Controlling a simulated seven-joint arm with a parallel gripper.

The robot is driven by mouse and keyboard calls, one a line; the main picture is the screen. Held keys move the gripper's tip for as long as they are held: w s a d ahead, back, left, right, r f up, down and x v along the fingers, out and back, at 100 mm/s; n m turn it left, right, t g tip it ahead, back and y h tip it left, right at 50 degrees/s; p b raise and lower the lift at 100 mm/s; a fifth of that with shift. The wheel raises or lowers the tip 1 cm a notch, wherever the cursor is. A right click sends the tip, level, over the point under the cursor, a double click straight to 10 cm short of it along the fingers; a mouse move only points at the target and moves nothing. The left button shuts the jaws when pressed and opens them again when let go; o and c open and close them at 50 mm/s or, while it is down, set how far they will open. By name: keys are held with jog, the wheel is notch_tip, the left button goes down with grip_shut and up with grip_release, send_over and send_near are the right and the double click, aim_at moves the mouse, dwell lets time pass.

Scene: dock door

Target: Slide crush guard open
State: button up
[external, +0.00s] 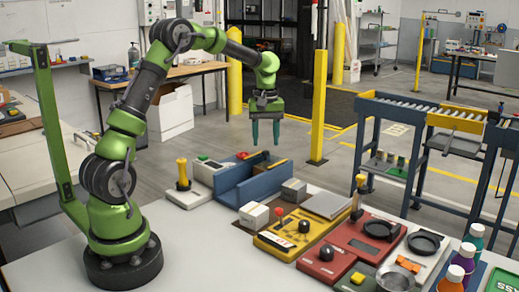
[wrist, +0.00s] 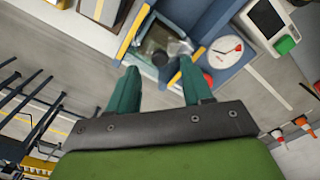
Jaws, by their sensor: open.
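My gripper (external: 265,134) hangs pointing down with its two green fingers apart and nothing between them. It is above the blue walled fixture (external: 262,184) on the table, clear of it. In the wrist view, the open fingers (wrist: 160,76) frame a dark glassy panel (wrist: 163,38) with a black knob, edged by blue walls and a yellow strip. This panel may be the crush guard; I cannot tell for certain. In the external view the inside of the fixture is partly hidden by its front wall.
A white device with a green button (external: 203,159) and a yellow-handled lever (external: 182,170) stand left of the fixture. White box (external: 253,214), yellow panel (external: 285,236) and red panel (external: 345,246) crowd the front right. A round dial (wrist: 222,52) sits beside the glassy panel. Air around my gripper is clear.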

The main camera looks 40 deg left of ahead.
aim_at(266, 156)
jog(key=shift+f, duration=1.6)
grip_shut()
